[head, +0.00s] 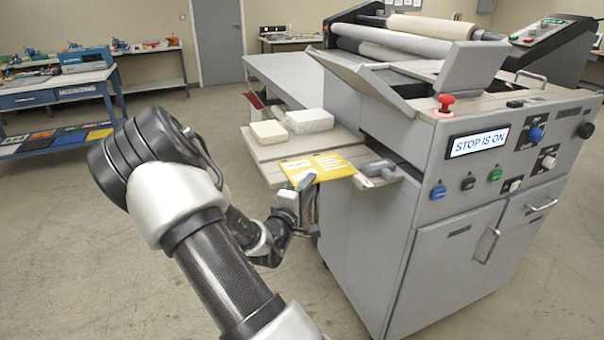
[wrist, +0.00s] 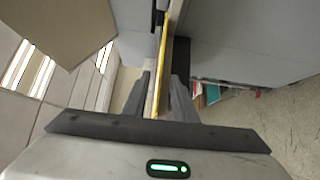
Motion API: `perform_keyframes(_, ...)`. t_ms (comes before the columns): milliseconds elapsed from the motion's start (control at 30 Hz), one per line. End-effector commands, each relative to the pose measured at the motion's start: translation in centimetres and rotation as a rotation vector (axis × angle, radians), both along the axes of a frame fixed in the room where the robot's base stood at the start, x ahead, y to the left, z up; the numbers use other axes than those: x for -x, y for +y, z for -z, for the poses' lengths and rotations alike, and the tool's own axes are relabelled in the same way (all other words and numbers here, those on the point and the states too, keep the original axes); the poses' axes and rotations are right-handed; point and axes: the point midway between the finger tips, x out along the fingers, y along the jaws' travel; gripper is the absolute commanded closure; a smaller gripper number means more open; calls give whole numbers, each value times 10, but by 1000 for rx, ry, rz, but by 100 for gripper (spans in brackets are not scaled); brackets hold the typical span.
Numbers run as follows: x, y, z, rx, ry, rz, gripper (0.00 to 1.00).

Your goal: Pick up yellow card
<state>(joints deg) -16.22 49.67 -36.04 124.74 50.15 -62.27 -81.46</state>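The yellow card (head: 318,166) lies on the side shelf of the laminator, near the shelf's front edge. In the head view my gripper (head: 303,186) is at the card's near edge, and its fingertips are partly hidden. In the wrist view the card (wrist: 163,50) shows edge-on as a thin yellow strip running between the two fingers of my gripper (wrist: 161,88). The fingers stand apart, with a gap beside the strip, so the gripper looks open around the card's edge. I cannot see a firm contact.
Two pale blocks (head: 309,121) (head: 268,132) sit behind the card on the shelf (head: 258,152). A grey clamp-like part (head: 378,169) is just right of the card. The laminator body (head: 368,235) with its red stop button (head: 446,102) stands to the right.

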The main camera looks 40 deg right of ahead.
Motion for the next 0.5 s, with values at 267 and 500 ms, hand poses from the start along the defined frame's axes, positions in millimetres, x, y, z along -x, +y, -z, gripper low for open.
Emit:
perform_keyframes(267, 0, 0, 0, 0, 0, 0, 87)
perform_keyframes(500, 0, 0, 0, 0, 0, 0, 100)
